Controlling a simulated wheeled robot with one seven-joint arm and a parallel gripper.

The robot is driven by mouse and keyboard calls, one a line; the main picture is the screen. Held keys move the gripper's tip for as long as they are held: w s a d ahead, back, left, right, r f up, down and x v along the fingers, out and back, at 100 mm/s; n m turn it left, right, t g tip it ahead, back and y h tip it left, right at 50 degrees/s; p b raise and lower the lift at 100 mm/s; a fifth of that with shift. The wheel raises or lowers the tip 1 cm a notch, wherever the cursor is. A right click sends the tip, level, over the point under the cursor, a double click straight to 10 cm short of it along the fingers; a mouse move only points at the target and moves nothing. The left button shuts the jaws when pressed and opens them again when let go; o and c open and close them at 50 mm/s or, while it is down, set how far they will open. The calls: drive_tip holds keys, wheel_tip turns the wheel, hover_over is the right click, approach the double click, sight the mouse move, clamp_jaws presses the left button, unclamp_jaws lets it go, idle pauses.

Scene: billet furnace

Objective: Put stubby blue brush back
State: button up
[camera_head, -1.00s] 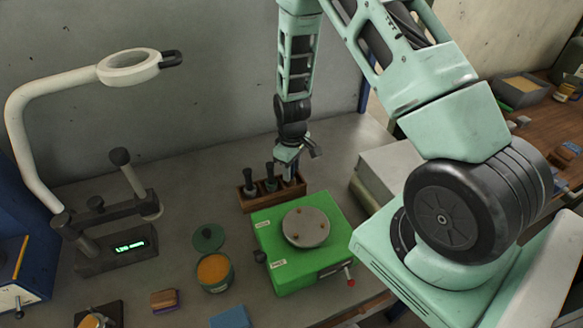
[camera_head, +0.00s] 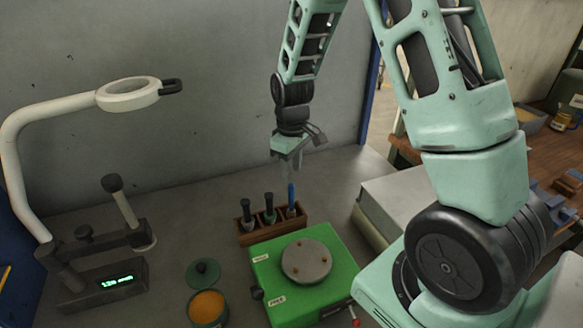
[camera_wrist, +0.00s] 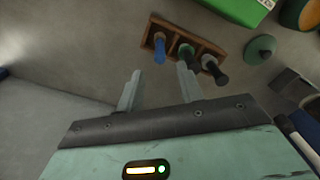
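The stubby blue brush (camera_head: 291,197) stands upright in the right-hand slot of the wooden rack (camera_head: 248,239). In the wrist view the blue brush (camera_wrist: 159,50) sits at the left end of the rack (camera_wrist: 212,43). My gripper (camera_head: 288,170) is above the blue brush, clear of it. In the wrist view my gripper (camera_wrist: 157,80) has its two fingers spread apart with nothing between them. The lower part of the brush is hidden inside the rack.
Two dark-handled brushes (camera_head: 246,211) (camera_head: 269,209) fill the other slots. A green box with a round plate (camera_head: 307,262) stands in front of the rack. An orange-filled tin (camera_head: 207,307), its green lid (camera_head: 204,272) and a magnifier lamp (camera_head: 128,94) are left. Bench behind the rack is clear.

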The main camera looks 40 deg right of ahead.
drive_tip(key=shift+r, duration=0.3)
drive_tip(key=s+a+r+n, duration=0.1)
drive_tip(key=s+a+r, duration=0.1)
drive_tip(key=a, duration=0.3)
drive_tip(key=s+a+r, duration=0.2)
drive_tip(key=a, duration=0.4)
drive_tip(key=s+a+r+n, duration=0.1)
drive_tip(key=s+a+r, duration=0.2)
drive_tip(key=s+a, duration=0.3)
drive_tip(key=s+a+r+n, duration=0.1)
drive_tip(key=s+a+r, duration=0.2)
drive_tip(key=s+a, duration=0.4)
drive_tip(key=s, duration=0.7)
drive_tip(key=shift+s+a+r+n+y, duration=0.2)
drive_tip(key=shift+a+n+y, duration=0.1)
drive_tip(key=shift+n, duration=0.1)
drive_tip(key=shift+f, duration=0.15)
wheel_tip(320, 180, down, 6)
drive_tip(key=b, duration=0.6)
drive_tip(key=shift+w, duration=0.1)
